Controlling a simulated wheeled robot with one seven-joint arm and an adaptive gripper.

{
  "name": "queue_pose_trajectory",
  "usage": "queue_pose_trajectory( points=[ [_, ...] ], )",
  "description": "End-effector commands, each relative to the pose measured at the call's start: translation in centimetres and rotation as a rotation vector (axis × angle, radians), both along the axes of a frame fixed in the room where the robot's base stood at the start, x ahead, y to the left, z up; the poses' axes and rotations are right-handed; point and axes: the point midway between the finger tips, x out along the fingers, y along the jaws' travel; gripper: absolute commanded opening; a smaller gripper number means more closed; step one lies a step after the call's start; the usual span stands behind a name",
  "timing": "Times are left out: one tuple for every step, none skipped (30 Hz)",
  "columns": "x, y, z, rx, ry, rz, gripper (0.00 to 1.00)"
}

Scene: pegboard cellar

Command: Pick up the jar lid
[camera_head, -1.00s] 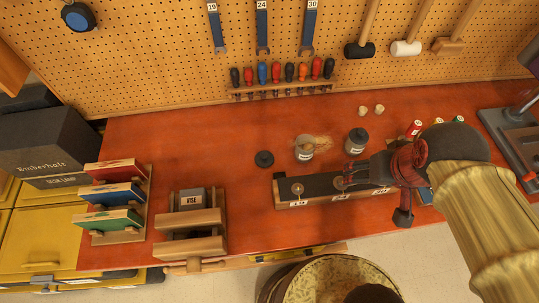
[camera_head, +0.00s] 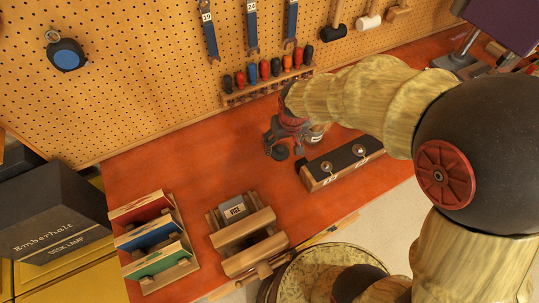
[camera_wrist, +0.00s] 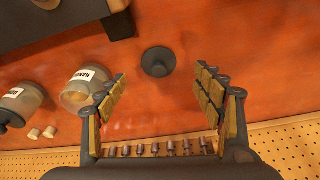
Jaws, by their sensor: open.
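The jar lid is a dark round disc with a small knob; in the wrist view the jar lid (camera_wrist: 158,62) lies flat on the red-orange bench, apart from the jars. In the head view the jar lid (camera_head: 280,153) shows in part beside my fingers. My gripper (camera_wrist: 160,80) is open and empty, its gold-padded fingers spread to either side of the lid in the picture. In the head view my gripper (camera_head: 276,138) is just over the lid; the exact height gap is unclear. An open labelled jar (camera_wrist: 82,92) stands left of the lid in the wrist view.
A lidded jar (camera_wrist: 20,105) and two small pale knobs (camera_wrist: 42,132) lie further left. A dark-topped wooden block (camera_head: 340,165) is to the right of the lid. A screwdriver rack (camera_head: 268,90) lines the pegboard. A wooden holder (camera_head: 245,245) stands nearer the front.

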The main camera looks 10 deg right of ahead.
Motion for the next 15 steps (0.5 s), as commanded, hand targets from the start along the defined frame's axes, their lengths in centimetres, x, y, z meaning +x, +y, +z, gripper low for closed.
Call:
queue_pose_trajectory(
  points=[
    [0.4,0.1,0.2,0.003,-0.014,-0.001,0.68],
    [0.6,0.1,0.3,0.004,-0.02,-0.001,0.68],
    [0.7,0.1,0.2,0.006,-0.024,-0.002,0.68],
    [0.8,0.2,0.2,0.006,-0.027,-0.003,0.68],
    [0.9,0.2,0.0,0.007,-0.03,-0.003,0.68],
    [1.0,0.2,-0.2,0.007,-0.031,-0.003,0.68],
    [1.1,0.2,-0.5,0.007,-0.031,-0.004,0.68],
    [1.1,0.2,-0.8,0.007,-0.031,-0.004,0.68],
    [1.2,0.2,-1.3,0.007,-0.03,-0.004,0.68],
    [1.3,0.3,-1.6,0.007,-0.03,-0.004,0.68],
    [1.4,0.3,-1.9,0.007,-0.031,-0.004,0.68],
    [1.5,0.3,-2.2,0.007,-0.031,-0.004,0.68],
    [1.6,0.3,-2.3,0.008,-0.032,-0.004,0.68],
    [1.6,0.3,-2.5,0.007,-0.031,-0.004,0.68],
    [1.7,0.3,-2.7,0.007,-0.031,-0.004,0.68]
  ],
)
